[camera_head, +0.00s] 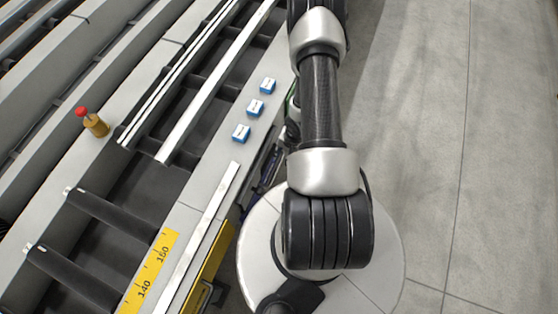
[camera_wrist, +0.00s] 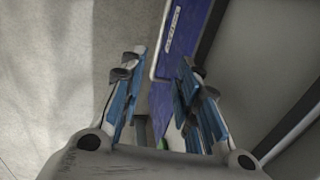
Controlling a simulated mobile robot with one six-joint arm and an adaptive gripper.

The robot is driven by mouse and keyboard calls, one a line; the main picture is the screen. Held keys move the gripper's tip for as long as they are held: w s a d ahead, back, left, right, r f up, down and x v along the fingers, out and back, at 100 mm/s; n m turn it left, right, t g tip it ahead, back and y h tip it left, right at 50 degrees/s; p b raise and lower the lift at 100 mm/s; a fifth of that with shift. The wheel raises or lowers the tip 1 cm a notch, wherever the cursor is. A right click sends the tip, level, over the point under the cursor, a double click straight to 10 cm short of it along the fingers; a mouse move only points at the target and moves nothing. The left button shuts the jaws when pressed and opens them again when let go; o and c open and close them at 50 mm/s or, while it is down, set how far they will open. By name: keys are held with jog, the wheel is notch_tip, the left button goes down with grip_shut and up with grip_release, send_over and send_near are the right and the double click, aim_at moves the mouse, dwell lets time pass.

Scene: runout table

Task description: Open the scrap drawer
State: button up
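The wrist view shows a blue panel (camera_wrist: 182,38) with a small pale label plate, its writing too small to read; it looks like the drawer front. My gripper (camera_wrist: 160,78) is open, its two blue-padded fingers apart. The panel's lower end reaches between the fingers, close to the right one. In the head view my gripper is not clearly visible. Dark blue parts (camera_head: 262,160) show below the table edge there, partly hidden by my arm.
The runout table (camera_head: 205,180) with dark rollers fills the left of the head view. Several small blue-and-white blocks (camera_head: 254,108) sit along its edge, near a yellow scale (camera_head: 150,272). A red-knobbed brass piece (camera_head: 95,123) stands farther left. Open grey floor (camera_head: 450,140) lies to the right.

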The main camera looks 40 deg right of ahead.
aim_at(278, 166)
jog(key=f+b, duration=0.1)
jog(key=f, duration=0.2)
jog(key=w+f+b, duration=0.1)
jog(key=f, duration=0.3)
jog(key=w+f+b, duration=0.1)
jog(key=f, duration=0.2)
jog(key=shift+a+f, duration=0.25)
jog(key=shift+a, duration=0.15)
jog(key=shift+c, duration=0.5)
grip_shut()
